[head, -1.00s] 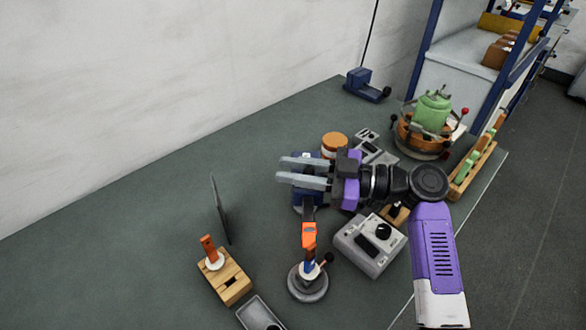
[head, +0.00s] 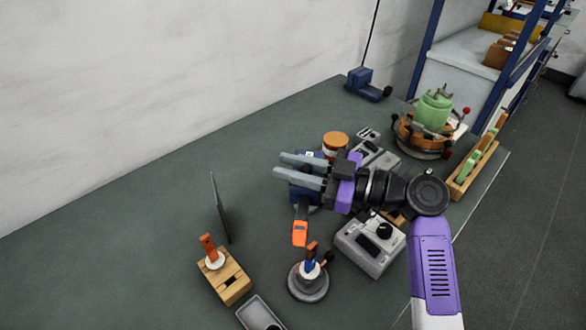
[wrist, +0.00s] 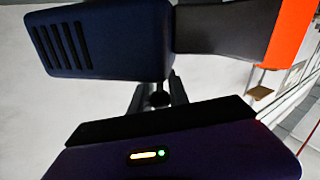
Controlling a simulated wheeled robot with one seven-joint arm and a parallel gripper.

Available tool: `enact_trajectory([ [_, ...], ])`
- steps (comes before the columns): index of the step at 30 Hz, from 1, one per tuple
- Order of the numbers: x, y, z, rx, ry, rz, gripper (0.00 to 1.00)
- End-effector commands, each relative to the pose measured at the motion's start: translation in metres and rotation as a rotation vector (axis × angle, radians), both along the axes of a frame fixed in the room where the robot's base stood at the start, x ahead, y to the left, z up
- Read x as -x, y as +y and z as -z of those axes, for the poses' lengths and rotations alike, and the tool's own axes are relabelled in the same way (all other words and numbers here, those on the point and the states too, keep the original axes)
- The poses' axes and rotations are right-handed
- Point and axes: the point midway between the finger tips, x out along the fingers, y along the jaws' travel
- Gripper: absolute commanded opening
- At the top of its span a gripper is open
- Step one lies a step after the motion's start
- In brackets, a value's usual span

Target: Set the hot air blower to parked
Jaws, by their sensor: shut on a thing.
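The hot air blower has a dark blue body (head: 297,192) with slots, a dark grey middle part and an orange end (head: 300,233). My gripper (head: 277,163) is shut on its body and holds it above the bench, orange end toward the front. In the wrist view the blower (wrist: 100,42) fills the top, with the gripper fingers (wrist: 160,94) partly hidden by it. A round grey stand (head: 308,285) with a white collar, a blue piece and an orange-topped piece is on the bench in front of the blower. No parked marking can be made out.
A grey control box (head: 368,247) with a black knob stands right of the stand. A wooden block (head: 233,288) with an orange-handled tool and an upright dark panel (head: 220,208) are at left. An orange-lidded jar (head: 335,143) is behind. The bench's left side is clear.

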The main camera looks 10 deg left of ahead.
Motion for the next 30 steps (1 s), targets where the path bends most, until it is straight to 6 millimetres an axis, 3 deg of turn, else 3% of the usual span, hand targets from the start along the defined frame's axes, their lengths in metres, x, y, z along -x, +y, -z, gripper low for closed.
enact_trajectory([
  [18,-0.017,0.017,-0.003,0.0,-0.001,0.507,0.0],
  [30,-0.026,0.02,-0.002,-0.001,-0.002,0.664,0.0],
])
